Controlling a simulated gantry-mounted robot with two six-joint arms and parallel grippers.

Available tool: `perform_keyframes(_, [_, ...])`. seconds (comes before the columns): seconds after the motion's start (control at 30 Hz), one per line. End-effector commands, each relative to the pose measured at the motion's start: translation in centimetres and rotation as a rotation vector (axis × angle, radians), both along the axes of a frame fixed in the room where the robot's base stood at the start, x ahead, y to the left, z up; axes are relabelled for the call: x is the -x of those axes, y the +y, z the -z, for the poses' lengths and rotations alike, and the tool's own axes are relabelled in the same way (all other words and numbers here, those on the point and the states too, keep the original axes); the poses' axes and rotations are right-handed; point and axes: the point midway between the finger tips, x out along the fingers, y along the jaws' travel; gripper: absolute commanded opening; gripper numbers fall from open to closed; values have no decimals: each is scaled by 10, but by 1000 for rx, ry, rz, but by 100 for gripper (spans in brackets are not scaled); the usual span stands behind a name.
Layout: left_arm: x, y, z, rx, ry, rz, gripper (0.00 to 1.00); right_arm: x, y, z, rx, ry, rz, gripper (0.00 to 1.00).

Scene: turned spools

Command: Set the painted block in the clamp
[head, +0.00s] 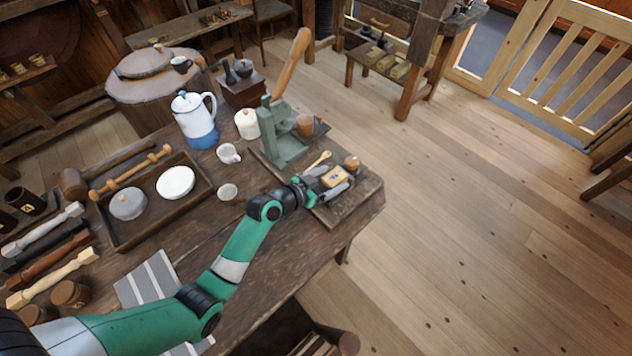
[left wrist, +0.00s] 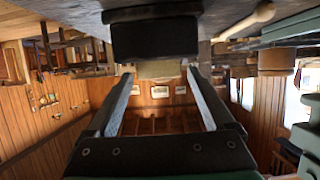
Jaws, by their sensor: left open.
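The painted block (head: 335,177) is pale yellow with a dark mark on top. It lies on the wooden board at the table's right end. My left gripper (head: 332,184) is open, with a finger on either side of the block. In the left wrist view, the tan block (left wrist: 158,70) shows between the two fingertips (left wrist: 159,74); I cannot tell whether they touch it. The green clamp (head: 273,133) with its long wooden lever stands upright behind the block, to its left. Its green body also shows in the left wrist view (left wrist: 292,28). My right gripper is not in view.
White mugs (head: 228,153), a blue-and-white pot (head: 195,120) and a tray (head: 205,205) stand left of the clamp. The table's right edge is near the board.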

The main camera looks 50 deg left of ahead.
Motion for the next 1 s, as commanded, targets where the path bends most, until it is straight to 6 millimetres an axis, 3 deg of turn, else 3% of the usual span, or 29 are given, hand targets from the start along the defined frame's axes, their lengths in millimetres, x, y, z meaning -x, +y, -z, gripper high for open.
perform_keyframes(0.03, [11, 0, -9, 2, 2, -2, 87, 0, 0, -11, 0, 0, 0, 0])
perform_keyframes(0.2, [51, -1, -25, 0, 2, -3, 87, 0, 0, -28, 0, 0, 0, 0])
perform_keyframes(0.43, [89, -3, -38, 0, 1, -2, 87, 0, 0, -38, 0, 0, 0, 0])
perform_keyframes(0.9, [95, -4, -41, -1, -1, 0, 87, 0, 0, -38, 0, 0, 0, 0])
perform_keyframes(1.0, [84, -5, -60, -20, -36, 8, 87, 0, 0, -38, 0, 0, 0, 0])
